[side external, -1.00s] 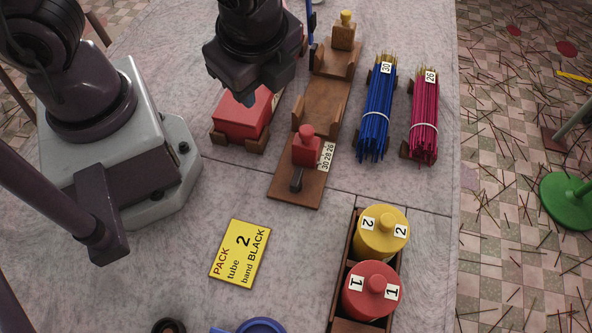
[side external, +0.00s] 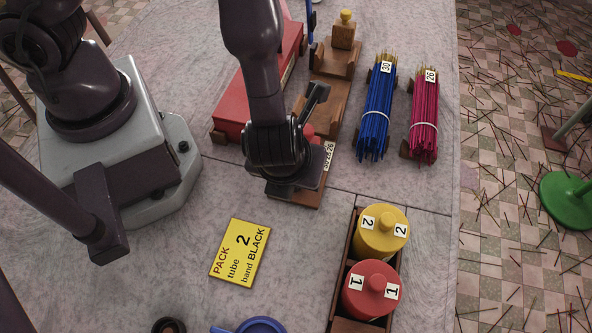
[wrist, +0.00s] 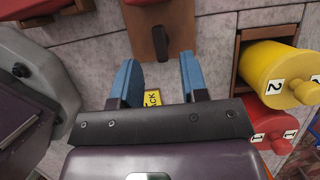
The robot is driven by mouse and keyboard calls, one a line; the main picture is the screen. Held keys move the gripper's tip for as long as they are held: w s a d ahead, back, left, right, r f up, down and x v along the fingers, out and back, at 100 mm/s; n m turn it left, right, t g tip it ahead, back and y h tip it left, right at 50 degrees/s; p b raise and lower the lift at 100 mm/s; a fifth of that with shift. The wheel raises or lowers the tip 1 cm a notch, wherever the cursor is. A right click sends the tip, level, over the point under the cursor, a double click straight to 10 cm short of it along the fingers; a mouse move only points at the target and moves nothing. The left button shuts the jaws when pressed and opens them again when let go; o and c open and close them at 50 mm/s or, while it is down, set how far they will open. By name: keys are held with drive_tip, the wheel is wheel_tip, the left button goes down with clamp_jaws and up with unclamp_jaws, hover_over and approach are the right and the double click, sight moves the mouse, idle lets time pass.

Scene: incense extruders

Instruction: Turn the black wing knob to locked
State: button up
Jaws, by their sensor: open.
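The black wing knob (wrist: 161,41) is a dark upright bar on a brown wooden board (wrist: 140,35) in the wrist view. In the side view my gripper hides the knob, and only the board's edge (side external: 297,203) shows below it. My gripper (wrist: 158,62) is open with blue fingers and nothing between them. In the wrist view the knob appears just past the fingertips, lined up with the gap. In the side view my gripper (side external: 290,185) is over the front end of the board. I cannot see any locked mark.
A yellow tube (side external: 381,231) and a red tube (side external: 371,288) stand in a wooden crate at the lower right. Blue (side external: 375,120) and pink (side external: 424,125) stick bundles lie behind it. A yellow card (side external: 240,254) lies on open table. A long red box (side external: 235,112) is at the left.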

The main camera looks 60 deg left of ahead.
drive_tip(key=shift+x, duration=2.2)
drive_tip(key=shift+c, duration=0.4)
clamp_jaws()
drive_tip(key=shift+m, duration=0.4)
drive_tip(key=m+h, duration=0.1)
drive_tip(key=m, duration=0.1)
drive_tip(key=shift+r+m+t, duration=0.1)
drive_tip(key=shift+m+t, duration=0.2)
drive_tip(key=shift+t, duration=0.1)
drive_tip(key=m+h, duration=0.1)
drive_tip(key=m, duration=0.2)
drive_tip(key=shift+a+m+t, duration=0.15)
drive_tip(key=shift+m+t, duration=0.15)
drive_tip(key=m+h, duration=0.1)
drive_tip(key=m, duration=0.2)
drive_tip(key=m+h, duration=0.1)
drive_tip(key=m, duration=0.2)
drive_tip(key=shift+h, duration=0.4)
drive_tip(key=shift+m, duration=0.3)
